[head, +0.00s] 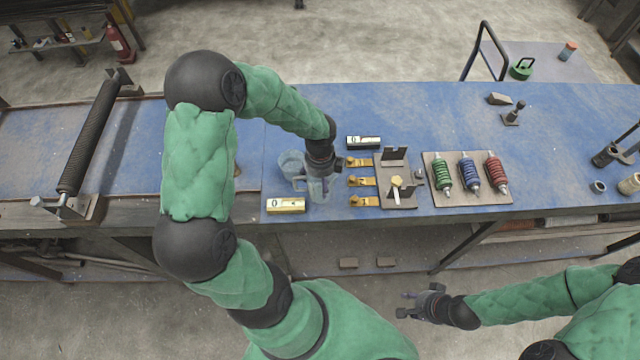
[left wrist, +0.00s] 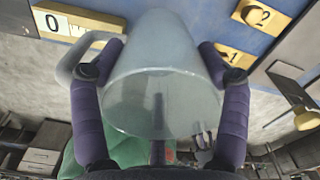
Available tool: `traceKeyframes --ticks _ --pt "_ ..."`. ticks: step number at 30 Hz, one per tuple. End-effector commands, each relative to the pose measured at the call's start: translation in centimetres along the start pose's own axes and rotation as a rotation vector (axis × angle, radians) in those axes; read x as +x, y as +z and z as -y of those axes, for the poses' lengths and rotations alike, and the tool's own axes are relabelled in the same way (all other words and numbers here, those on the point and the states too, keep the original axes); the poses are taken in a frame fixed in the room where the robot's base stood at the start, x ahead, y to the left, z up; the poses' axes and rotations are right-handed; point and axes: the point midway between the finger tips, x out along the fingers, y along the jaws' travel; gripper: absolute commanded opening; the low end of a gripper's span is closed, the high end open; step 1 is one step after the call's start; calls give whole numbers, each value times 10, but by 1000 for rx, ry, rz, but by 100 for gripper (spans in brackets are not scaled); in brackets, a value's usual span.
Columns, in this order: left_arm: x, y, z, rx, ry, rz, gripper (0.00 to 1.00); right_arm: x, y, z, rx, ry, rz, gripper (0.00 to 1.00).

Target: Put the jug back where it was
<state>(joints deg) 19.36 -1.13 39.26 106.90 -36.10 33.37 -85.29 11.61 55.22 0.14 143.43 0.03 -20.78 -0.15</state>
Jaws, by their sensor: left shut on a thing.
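The jug (head: 319,191) is a translucent, pale grey-blue vessel with a loop handle on its left side. My left gripper (head: 322,175) is shut on it from above. In the left wrist view the jug (left wrist: 160,60) sits between the two purple fingers (left wrist: 160,100), its wide end towards the camera and its handle by the left finger. I cannot tell whether its base touches the table. My right gripper (head: 408,304) is empty, in front of the bench, and its fingers look spread.
Another translucent vessel (head: 290,162) stands just behind and left of the jug. A gold block marked 0 (head: 286,206) lies in front.

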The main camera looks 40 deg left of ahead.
Motion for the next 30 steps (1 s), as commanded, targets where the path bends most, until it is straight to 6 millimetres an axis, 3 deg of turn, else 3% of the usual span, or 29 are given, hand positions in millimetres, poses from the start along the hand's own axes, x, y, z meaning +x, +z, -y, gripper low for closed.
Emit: traceKeyframes --ticks 9,21,22,24,30 --pt "36 4 4 0 0 0 29 5 0 -2 0 0 0 40" --pt "40 4 4 0 -1 0 29 8 0 -3 0 0 0 40" --pt "40 4 4 0 0 0 78 8 0 -3 0 0 0 40" --pt "40 4 4 0 0 0 98 7 0 -2 0 0 0 40" --pt "39 4 4 0 0 0 99 7 0 -2 0 0 0 40"
